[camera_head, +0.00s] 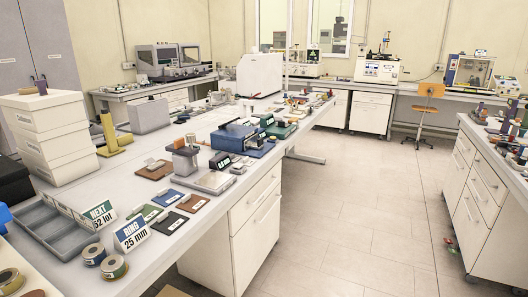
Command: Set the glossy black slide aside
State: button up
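I cannot make out a glossy black slide for certain in the head view; the many items on the workbenches are too small to tell apart. A black bulky object (13,182) stands at the left edge, partly cut off, and I cannot tell what it is. A dark flat swatch (171,223) lies among coloured ones on the near workbench (185,250). My gripper is not in view.
A grey divided tray (62,238), a RING 25 mm sign (131,234) and tape rolls (113,267) are on the near bench. Stacked white boxes (54,138) stand behind. A blue device (234,137) sits mid-bench. The tiled floor (350,210) between benches is mostly clear.

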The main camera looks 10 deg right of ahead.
aim_at(280, 124)
jog(key=i+l+z, duration=0.15)
jog(key=i, duration=0.6)
jog(key=i+l+z, duration=0.15)
jog(key=i+l, duration=0.15)
jog(key=i, duration=0.4)
jog(key=i+z, duration=0.15)
jog(key=i, duration=0.6)
jog(key=i+l+u, duration=0.15)
jog(key=i+u, duration=0.25)
jog(key=i+l+u, duration=0.3)
jog(key=i+u, duration=0.15)
jog(key=i+l+u, duration=0.8)
jog(key=l, duration=0.2)
jog(key=k+j, duration=0.05)
